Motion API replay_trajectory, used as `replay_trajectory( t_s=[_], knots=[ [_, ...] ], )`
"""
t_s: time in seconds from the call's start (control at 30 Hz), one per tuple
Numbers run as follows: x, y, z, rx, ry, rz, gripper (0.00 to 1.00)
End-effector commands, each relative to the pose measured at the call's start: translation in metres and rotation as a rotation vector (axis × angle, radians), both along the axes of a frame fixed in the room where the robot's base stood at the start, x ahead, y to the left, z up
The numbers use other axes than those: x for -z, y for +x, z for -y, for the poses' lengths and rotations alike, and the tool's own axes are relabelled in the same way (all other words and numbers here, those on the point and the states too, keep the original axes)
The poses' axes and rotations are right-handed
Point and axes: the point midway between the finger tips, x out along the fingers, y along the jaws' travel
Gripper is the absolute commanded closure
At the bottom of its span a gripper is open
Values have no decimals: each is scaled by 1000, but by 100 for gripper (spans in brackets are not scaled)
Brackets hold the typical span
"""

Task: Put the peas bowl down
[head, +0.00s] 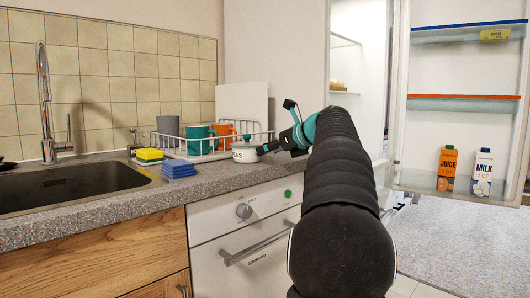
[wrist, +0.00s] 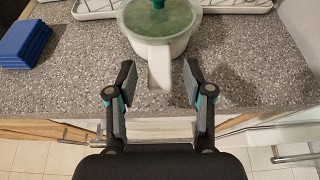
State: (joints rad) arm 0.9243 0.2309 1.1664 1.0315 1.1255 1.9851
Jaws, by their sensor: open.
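The peas bowl (wrist: 178,46) is white with a see-through lid, a green knob and green contents. It appears to stand upright on the grey speckled counter (wrist: 75,95) near the front edge. Its white handle (wrist: 160,68) points toward me and lies between my open fingers, with a gap on both sides. My gripper (wrist: 159,80) is open and holds nothing.
A white dish rack (head: 190,150) with teal and orange mugs stands behind the bowl. Blue sponges (head: 178,168) and a yellow one (head: 150,155) lie left, beside the sink (head: 70,185). A fridge door (head: 460,75) stands open at right. The counter right of the bowl is clear.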

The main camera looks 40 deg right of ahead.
Motion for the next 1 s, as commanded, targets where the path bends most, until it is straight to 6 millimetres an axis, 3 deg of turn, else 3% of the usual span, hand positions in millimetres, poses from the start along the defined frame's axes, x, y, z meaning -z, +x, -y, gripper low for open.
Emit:
replay_trajectory(
  t_s=[0.3, 0.5, 0.87, 1.0],
  knots=[
    [-26, -58, 4, 3, -1, 1, 48],
    [-33, -78, 6, 0, 0, 0, 48],
    [-34, -83, 5, -3, -3, -1, 48],
    [-25, -75, -23, -61, -84, -33, 48]
  ],
)
